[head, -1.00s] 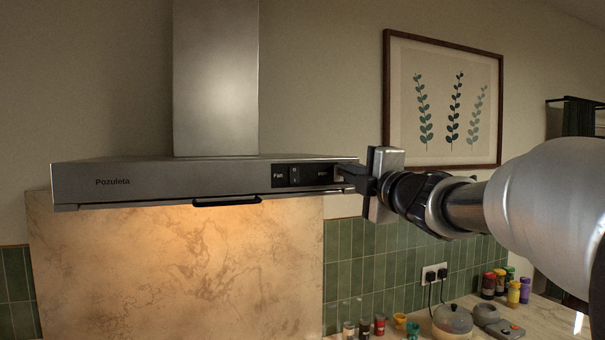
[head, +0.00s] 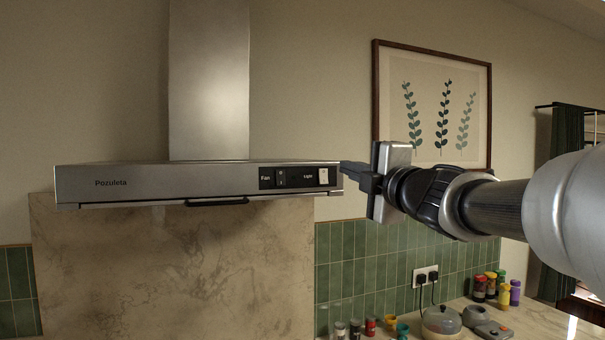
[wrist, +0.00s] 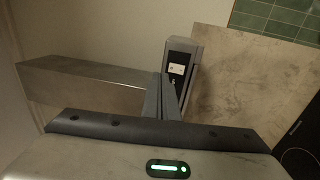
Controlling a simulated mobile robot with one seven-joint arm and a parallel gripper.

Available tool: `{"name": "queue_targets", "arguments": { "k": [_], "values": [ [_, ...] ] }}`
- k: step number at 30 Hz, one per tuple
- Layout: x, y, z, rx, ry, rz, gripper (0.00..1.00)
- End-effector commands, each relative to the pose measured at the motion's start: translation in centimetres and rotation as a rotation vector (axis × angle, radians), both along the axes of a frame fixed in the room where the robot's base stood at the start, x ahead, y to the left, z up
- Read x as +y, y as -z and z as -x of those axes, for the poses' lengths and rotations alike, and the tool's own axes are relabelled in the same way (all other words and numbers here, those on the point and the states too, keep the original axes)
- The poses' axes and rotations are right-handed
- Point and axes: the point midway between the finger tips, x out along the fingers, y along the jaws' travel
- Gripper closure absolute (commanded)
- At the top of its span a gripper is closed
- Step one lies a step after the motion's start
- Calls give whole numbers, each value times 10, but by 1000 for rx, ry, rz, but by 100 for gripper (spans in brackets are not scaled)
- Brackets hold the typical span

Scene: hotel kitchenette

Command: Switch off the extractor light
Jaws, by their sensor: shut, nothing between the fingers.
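The extractor hood (head: 150,183) is a steel unit on the wall at the left of the head view. Its dark control panel has a Fan switch (head: 282,177) and, to the right, a pale Light switch (head: 323,176). The area beneath the hood is unlit. My gripper (head: 346,168) is shut and empty, its fingertips at the hood's right end, just right of the Light switch; I cannot tell if they touch the hood. In the wrist view the shut fingers (wrist: 160,90) point at the hood (wrist: 181,50), partly covering its panel.
A marble splashback (head: 170,270) is below the hood, with green tiles (head: 345,265) to its right. A framed plant picture (head: 435,100) hangs behind my arm. A lidded pot (head: 441,321) and several jars stand on the counter at lower right.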

Motion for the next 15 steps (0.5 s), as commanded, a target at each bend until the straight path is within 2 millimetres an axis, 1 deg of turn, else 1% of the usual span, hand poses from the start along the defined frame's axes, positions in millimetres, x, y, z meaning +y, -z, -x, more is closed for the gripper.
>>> {"name": "queue_targets", "arguments": {
  "k": [1,6,10,15],
  "values": [
    [-4,-1,12,-1,0,1,100],
    [-13,-4,41,1,1,0,100],
    [-18,-6,54,2,0,0,100],
    [-19,-5,59,4,-1,0,100]
  ]
}}
